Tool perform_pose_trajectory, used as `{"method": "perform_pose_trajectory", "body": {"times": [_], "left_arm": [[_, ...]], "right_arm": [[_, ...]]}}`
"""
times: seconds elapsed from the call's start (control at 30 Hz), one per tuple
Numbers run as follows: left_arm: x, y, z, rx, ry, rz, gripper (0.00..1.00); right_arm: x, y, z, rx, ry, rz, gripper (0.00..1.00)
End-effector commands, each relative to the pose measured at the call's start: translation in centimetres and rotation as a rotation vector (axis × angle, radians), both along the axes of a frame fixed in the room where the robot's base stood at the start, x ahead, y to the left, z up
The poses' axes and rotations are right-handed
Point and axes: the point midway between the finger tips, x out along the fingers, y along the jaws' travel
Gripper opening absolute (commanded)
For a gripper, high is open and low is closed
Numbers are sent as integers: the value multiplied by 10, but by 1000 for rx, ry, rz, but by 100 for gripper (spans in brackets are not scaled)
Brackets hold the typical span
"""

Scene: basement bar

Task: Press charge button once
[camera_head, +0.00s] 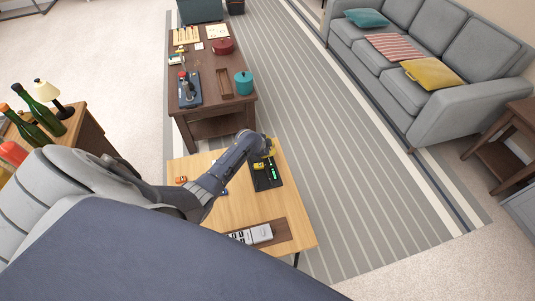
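A black charging pad (268,181) lies on the light wooden table, with a lit green strip (274,171) on it. A small yellow object (259,167) sits at the pad's left side. My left arm reaches in from the left, and its gripper end (268,150) is over the pad's far edge. The fingers are too small and too hidden to tell whether they are open or touching the pad. I cannot make out a separate charge button. My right gripper is not in view.
The light wooden table (284,207) also holds a white device (262,233) on a brown mat and a small orange item (181,180). A dark wooden table (213,103) with a teal pot (244,83) stands beyond. A grey sofa (455,110) is at right.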

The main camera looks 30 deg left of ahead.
Motion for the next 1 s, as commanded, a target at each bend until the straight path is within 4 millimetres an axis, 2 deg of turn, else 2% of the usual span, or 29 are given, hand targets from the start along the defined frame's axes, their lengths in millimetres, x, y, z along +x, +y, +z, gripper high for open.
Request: {"method": "perform_pose_trajectory", "body": {"times": [1.0], "left_arm": [[0,0,18,0,0,0,0]], "right_arm": [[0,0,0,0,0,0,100]]}}
